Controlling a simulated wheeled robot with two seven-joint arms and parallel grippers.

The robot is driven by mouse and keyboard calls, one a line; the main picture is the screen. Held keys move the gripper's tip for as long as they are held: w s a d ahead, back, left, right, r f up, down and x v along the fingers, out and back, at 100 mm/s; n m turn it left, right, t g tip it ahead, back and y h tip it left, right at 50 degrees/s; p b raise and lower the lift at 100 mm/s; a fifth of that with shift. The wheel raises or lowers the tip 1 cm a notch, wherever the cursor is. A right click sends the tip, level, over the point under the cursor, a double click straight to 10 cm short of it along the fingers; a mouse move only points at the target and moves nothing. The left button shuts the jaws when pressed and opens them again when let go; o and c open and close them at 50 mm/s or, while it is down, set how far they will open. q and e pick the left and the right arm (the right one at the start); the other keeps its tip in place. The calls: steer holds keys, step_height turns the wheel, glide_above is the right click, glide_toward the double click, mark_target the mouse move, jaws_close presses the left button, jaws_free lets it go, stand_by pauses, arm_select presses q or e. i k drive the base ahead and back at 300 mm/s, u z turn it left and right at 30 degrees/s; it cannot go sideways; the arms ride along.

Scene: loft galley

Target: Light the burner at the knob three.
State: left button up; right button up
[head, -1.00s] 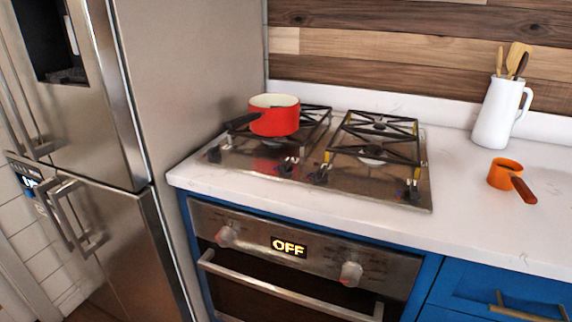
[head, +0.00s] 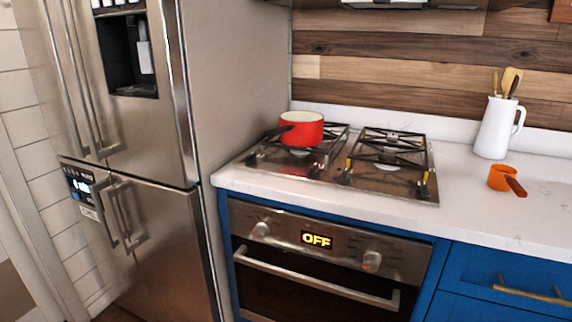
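The gas cooktop (head: 385,187) is set into the white counter, with black grates and small dark knobs along its front edge. From the left, the knobs show at the left corner (head: 252,159), near the middle (head: 315,170), just right of the middle (head: 345,178) and at the right corner (head: 423,191). No numbers are readable, and the knob settings are too small to tell. A red pot (head: 303,132) stands on the left grate, its dark handle pointing left. No flame shows. Neither of my grippers is in view.
Below the counter is an oven (head: 300,295) with two knobs and an "OFF" display (head: 316,240). A steel fridge (head: 150,240) stands close on the left. An orange cup (head: 501,178) and a white utensil jug (head: 493,130) stand on the right counter (head: 470,215).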

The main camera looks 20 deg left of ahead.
mark_target(313, 172)
steer(key=u, duration=2.15)
steer(key=i, duration=1.4)
steer(key=z, duration=1.75)
